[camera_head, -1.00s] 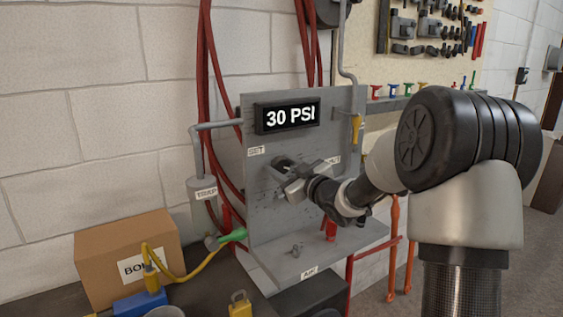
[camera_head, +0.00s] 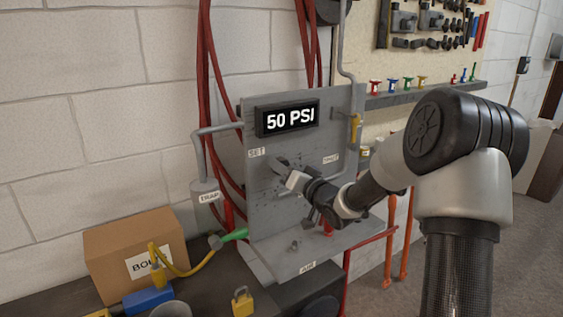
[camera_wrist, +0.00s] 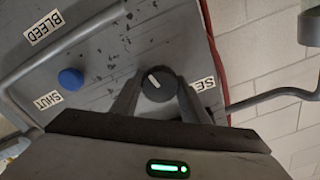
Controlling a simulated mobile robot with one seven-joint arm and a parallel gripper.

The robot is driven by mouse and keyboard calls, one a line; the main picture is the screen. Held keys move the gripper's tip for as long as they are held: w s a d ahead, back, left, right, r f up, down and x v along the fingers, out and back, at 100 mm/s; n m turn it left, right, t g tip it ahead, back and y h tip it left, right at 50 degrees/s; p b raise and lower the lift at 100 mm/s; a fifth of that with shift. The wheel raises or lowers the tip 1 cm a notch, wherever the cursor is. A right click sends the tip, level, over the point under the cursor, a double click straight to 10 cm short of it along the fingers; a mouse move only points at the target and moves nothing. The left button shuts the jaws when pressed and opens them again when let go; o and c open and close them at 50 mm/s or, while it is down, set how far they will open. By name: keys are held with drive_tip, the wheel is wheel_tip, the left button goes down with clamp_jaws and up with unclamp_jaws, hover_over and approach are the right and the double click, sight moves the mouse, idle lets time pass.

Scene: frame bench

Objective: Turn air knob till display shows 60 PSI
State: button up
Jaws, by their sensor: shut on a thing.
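The display (camera_head: 288,119) on the grey upright panel (camera_head: 345,110) reads 50 PSI. In the wrist view a round black knob (camera_wrist: 160,88) with a white pointer mark sits between the two fingers of my gripper (camera_wrist: 157,95). The gripper is shut on the knob, near a label of which "SE" shows. In the head view my gripper (camera_head: 288,174) is against the panel below the display, next to the SET label (camera_head: 257,153), and hides the knob. The AIR label (camera_head: 307,266) is on the panel's lower shelf.
A blue knob (camera_wrist: 71,79) stands near the SHUT label (camera_wrist: 48,106) and the BLEED label (camera_wrist: 43,27). Red hoses (camera_head: 207,90) hang left of the panel. A cardboard box (camera_head: 137,245) and yellow padlock (camera_head: 242,301) are on the bench at lower left.

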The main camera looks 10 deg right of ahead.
drive_tip(key=shift+m+p, duration=0.55)
drive_tip(key=shift+m, duration=0.55)
drive_tip(key=shift+f, duration=0.1)
drive_tip(key=o, duration=1.1)
drive_tip(key=shift+s, duration=0.1)
drive_tip(key=v, duration=1.7)
drive_tip(key=shift+s+d+b, duration=0.15)
drive_tip(key=shift+b, duration=0.2)
